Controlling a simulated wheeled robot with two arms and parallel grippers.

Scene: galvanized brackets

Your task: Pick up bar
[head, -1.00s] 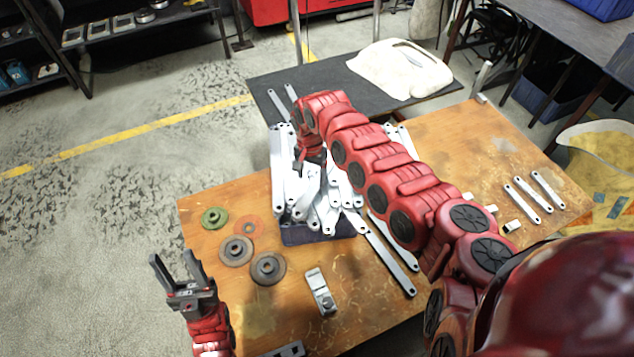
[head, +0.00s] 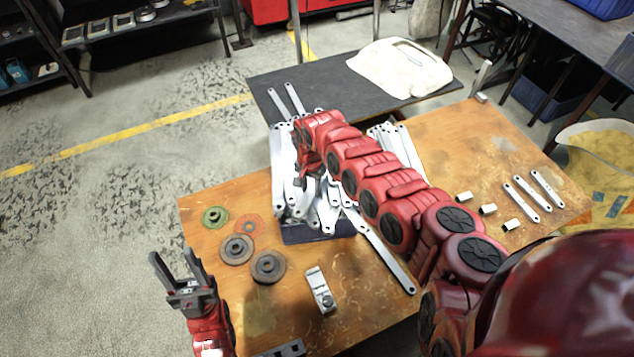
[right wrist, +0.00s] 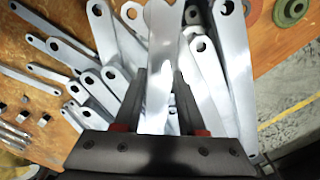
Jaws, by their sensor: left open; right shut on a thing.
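Many flat grey metal bars with holes lie in a heap in and over a dark blue bin (head: 310,235) on the wooden table. My right gripper (right wrist: 160,110) is shut on one bar (right wrist: 160,55), whose broad face runs up between the two fingers in the right wrist view. Other bars lie close on both sides of the fingers. In the head view my right arm covers part of the heap and hides most of the held bar; I cannot tell whether it is clear of the heap. My left gripper (head: 174,260) is open and empty at the table's front left.
A green disc (head: 215,217), two grey discs (head: 237,250) and an orange ring lie left of the bin. A metal clamp-like block (head: 320,290) lies in front. Short bars (head: 527,198) and small blocks lie at right. A dark table (head: 330,95) stands behind.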

